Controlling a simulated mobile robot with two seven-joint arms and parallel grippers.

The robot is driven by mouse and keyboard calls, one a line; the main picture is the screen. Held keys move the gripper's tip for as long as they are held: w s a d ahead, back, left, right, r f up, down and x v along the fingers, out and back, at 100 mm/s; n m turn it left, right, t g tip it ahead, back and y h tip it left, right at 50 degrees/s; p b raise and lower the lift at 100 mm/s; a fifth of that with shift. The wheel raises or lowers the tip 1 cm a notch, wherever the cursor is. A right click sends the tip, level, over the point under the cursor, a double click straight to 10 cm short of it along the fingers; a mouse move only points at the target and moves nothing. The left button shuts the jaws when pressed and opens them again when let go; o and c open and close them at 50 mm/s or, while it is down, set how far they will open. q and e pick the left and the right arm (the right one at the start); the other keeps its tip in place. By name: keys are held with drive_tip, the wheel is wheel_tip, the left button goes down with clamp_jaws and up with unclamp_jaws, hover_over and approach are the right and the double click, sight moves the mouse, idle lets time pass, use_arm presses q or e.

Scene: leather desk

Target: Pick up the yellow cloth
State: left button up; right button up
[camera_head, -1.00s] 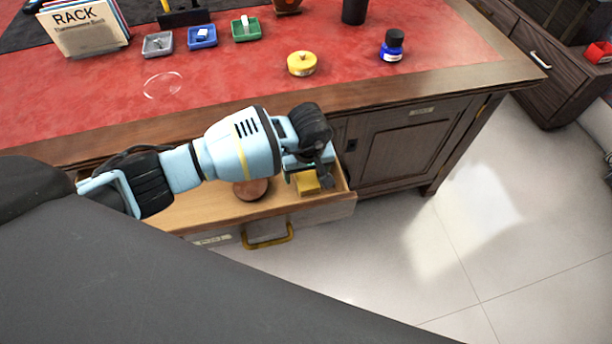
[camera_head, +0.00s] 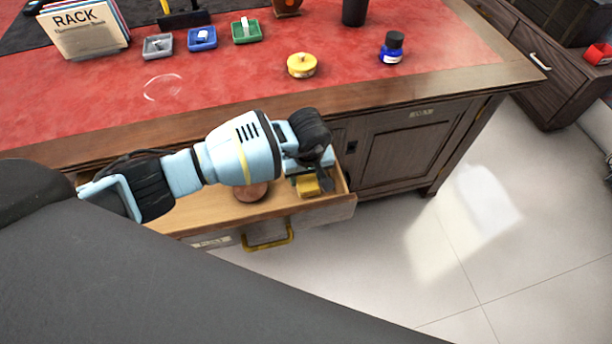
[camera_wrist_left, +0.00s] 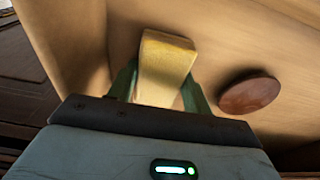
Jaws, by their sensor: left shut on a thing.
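The yellow cloth (camera_head: 308,186) is a small folded block inside the open drawer (camera_head: 215,213), near its right end. In the left wrist view the cloth (camera_wrist_left: 165,65) stands between the two green fingers of my left gripper (camera_wrist_left: 160,90). My left gripper (camera_head: 312,180) is shut on the cloth, over the drawer; its fingers are partly hidden by the wrist in the head view. Whether the cloth touches the drawer floor cannot be told. My right gripper is in neither view.
A round brown object (camera_head: 251,191) lies in the drawer left of the cloth; it also shows in the left wrist view (camera_wrist_left: 249,94). The desk edge (camera_head: 200,128) overhangs behind. A yellow round tin (camera_head: 301,64) and a blue ink bottle (camera_head: 392,47) stand on the red desktop.

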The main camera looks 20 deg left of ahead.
use_arm(q)
wheel_tip(320, 180, up, 10)
idle(0.4)
drive_tip(key=shift+f, duration=0.1)
drive_tip(key=o, duration=0.4)
drive_tip(key=shift+c, duration=1.6)
wheel_tip(320, 180, up, 8)
drive_tip(key=f+m, duration=0.1)
drive_tip(key=m, duration=0.2)
hover_over(306, 177)
drive_tip(key=s+a, duration=0.2)
drive_tip(key=a, duration=0.1)
drive_tip(key=s+a+r+m, duration=0.2)
drive_tip(key=s+r+m, duration=0.1)
drive_tip(key=s+r, duration=0.3)
drive_tip(key=shift+s+a+r+m+h, duration=0.35)
drive_tip(key=shift+a+r+m+h, duration=0.05)
drive_tip(key=shift+r, duration=0.3)
